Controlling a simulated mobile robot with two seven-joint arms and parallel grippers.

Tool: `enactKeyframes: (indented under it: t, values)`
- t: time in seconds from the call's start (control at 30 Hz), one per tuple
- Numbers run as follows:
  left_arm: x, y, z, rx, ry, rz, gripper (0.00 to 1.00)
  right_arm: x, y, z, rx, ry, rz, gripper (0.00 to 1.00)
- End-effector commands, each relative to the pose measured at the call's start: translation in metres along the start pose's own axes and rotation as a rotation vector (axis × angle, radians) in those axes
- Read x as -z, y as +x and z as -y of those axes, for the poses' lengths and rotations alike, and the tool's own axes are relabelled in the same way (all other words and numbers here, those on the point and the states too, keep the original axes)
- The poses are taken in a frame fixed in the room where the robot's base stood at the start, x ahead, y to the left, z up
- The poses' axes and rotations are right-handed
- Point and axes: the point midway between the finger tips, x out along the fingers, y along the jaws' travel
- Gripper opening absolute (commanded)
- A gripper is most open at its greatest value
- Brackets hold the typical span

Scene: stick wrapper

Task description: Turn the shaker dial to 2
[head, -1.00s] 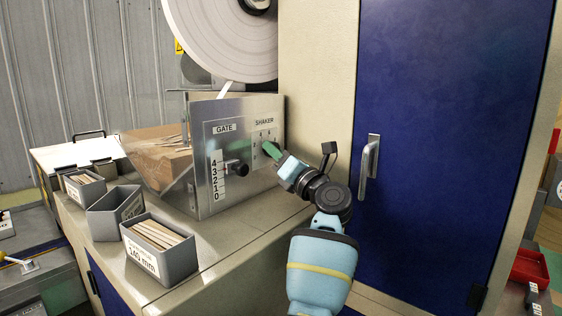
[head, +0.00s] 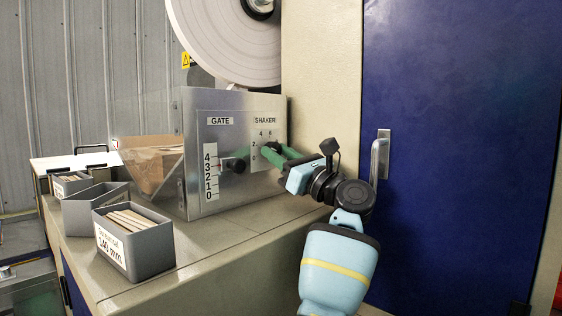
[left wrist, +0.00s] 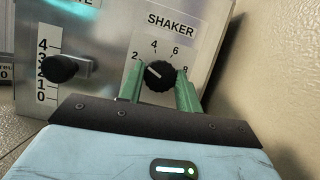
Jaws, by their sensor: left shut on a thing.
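The shaker dial (left wrist: 160,76) is a black ridged knob on the metal panel, with 2, 4, 6 and 8 marked around it. Its white mark points up and to the left, roughly towards the 2. My left gripper (left wrist: 160,71) has its green fingers on both sides of the dial and is shut on it. In the head view my left gripper (head: 271,152) reaches the panel under the SHAKER label (head: 265,120); the fingers hide most of the dial there. My right gripper is not in view.
The black gate knob (head: 235,165) sticks out left of the dial, beside a 0 to 4 scale. Grey bins (head: 140,250) with sticks stand on the counter at left. A blue door (head: 455,150) with a metal handle (head: 380,158) is close to my arm on the right.

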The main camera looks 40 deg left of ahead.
Motion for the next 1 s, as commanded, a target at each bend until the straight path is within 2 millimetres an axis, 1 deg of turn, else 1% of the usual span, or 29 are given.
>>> enactKeyframes:
  t: [0.47, 0.5, 0.63, 0.9, 1.0]
  values:
    - [-0.0023, 0.0012, 0.0000, -0.004, -0.016, 0.002, 0.11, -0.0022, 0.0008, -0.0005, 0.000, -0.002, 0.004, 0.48]
    - [-0.0023, 0.0012, 0.0000, -0.005, -0.016, 0.002, 0.39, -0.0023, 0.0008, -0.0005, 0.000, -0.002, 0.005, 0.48]
    - [-0.0016, 0.0009, 0.0000, -0.005, -0.014, 0.002, 0.56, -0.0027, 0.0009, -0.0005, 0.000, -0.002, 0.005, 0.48]
    - [-0.0006, -0.0003, 0.0002, -0.004, -0.012, 0.001, 0.56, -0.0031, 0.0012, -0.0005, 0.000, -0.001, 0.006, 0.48]
    - [-0.0002, -0.0060, 0.0007, -0.003, -0.012, 0.000, 0.56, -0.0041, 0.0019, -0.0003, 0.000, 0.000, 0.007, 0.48]
